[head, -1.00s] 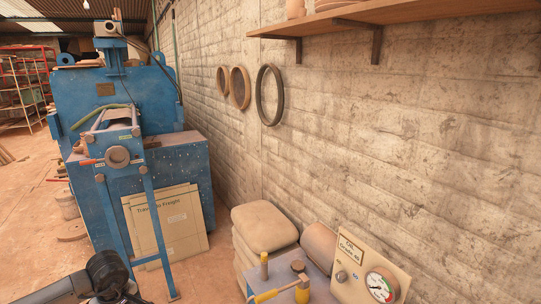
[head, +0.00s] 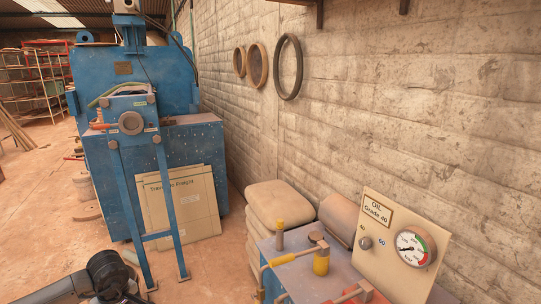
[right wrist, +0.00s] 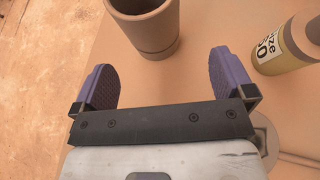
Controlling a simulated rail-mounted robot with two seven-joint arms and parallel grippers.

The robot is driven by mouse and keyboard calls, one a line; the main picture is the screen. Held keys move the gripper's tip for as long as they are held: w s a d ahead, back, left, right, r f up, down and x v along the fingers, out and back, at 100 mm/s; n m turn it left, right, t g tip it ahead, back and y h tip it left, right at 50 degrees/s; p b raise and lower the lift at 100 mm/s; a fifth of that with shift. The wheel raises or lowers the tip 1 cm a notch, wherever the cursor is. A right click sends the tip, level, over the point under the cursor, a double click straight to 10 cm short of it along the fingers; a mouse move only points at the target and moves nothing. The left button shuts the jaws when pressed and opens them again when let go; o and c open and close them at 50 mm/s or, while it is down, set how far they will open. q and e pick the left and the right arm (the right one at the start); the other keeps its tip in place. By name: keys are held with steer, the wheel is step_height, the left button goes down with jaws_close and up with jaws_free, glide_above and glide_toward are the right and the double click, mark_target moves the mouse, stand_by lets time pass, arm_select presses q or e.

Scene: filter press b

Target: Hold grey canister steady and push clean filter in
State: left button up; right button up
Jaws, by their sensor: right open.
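A grey-brown open-topped cylinder (right wrist: 146,28), which looks like the grey canister, stands upright on a tan surface at the top of the right wrist view. I cannot make out a clean filter in either view. My left gripper does not show; only a dark arm part of mine is at the lower left of the head view.
In the head view are a blue press (head: 115,70), a cardboard sheet (head: 182,205), stacked sacks (head: 279,205) and an oil gauge panel (head: 392,240). Rings (head: 288,67) hang on the wall.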

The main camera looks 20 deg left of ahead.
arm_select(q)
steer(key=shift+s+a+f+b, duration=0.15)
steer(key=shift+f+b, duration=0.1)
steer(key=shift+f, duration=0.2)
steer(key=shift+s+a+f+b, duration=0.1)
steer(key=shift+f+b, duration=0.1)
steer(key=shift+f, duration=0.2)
arm_select(e)
steer(key=shift+s+d+f+n+g, duration=0.15)
steer(key=shift+d+f+n+g, duration=0.15)
steer(key=shift+f+n+g, duration=0.15)
arm_select(q)
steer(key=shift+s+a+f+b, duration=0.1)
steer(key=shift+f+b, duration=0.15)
steer(key=shift+b, duration=0.05)
arm_select(e)
steer(key=shift+a+f+g+y, duration=0.1)
steer(key=shift+a+g+y, duration=0.05)
steer(key=shift+g+y, duration=0.15)
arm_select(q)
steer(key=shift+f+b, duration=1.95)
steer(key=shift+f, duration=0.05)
arm_select(e)
steer(key=shift+x, duration=4.7)
steer(key=c, duration=0.7)
